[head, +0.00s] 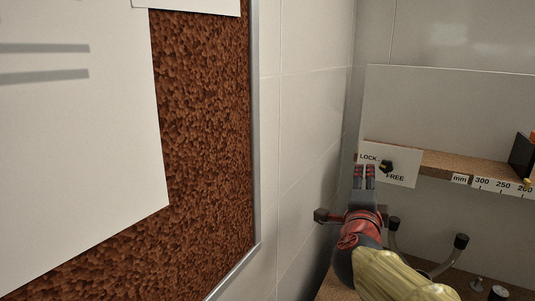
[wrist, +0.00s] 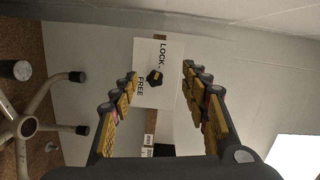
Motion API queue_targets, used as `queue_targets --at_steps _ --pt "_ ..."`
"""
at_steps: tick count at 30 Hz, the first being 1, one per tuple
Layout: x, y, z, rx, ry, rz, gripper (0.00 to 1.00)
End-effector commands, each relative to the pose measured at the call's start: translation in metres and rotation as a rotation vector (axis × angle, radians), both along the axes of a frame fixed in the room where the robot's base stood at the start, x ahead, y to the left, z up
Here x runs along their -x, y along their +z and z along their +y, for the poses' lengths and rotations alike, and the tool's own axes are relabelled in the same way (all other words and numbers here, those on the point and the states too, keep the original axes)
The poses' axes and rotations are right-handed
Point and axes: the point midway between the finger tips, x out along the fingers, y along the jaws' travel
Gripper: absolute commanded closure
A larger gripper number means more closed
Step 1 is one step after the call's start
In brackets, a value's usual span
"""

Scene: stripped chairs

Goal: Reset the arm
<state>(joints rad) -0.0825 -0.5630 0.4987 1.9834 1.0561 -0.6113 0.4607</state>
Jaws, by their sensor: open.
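My gripper (head: 364,173) is in the right half of the head view, at the end of my red and black wrist. Its two fingers are apart and point toward the white lock/free plate (head: 402,177) on the wall. In the wrist view my gripper (wrist: 160,74) is open, with nothing between the fingers. The plate (wrist: 166,100) and its dark knob (wrist: 155,78) show beyond the fingertips, between them. The knob (head: 386,167) is just right of the fingertips in the head view. I cannot tell the exact gap to the plate.
A cork board (head: 205,120) with white sheets fills the left. A shelf (head: 445,163) with a millimetre scale (head: 500,185) and a dark block (head: 522,155) is at the right. An upturned-looking chair base (head: 410,255) with casters lies below; it also shows in the wrist view (wrist: 32,125).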

Motion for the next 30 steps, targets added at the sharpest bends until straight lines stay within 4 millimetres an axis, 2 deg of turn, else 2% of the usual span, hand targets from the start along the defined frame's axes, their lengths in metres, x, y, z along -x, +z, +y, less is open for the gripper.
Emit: queue_targets --at_steps 2,5,9,12,16,18,21,25,30 --pt "0.005 0.011 0.028 0.089 0.128 0.061 0.54" --pt "0.02 0.006 0.069 0.244 0.319 0.176 0.54" --pt "0.061 -0.022 0.114 0.471 0.562 0.367 0.54" --pt "0.102 -0.052 0.132 0.635 0.717 0.523 0.54" --pt "0.167 -0.096 0.132 0.83 0.891 0.75 0.54" --pt "0.201 -0.116 0.124 0.917 0.965 0.868 0.54" --pt "0.242 -0.138 0.109 1.005 1.043 1.013 0.54" --pt "0.275 -0.152 0.094 1.064 1.096 1.13 0.54" --pt "0.287 -0.158 0.088 1.082 1.116 1.175 0.54"
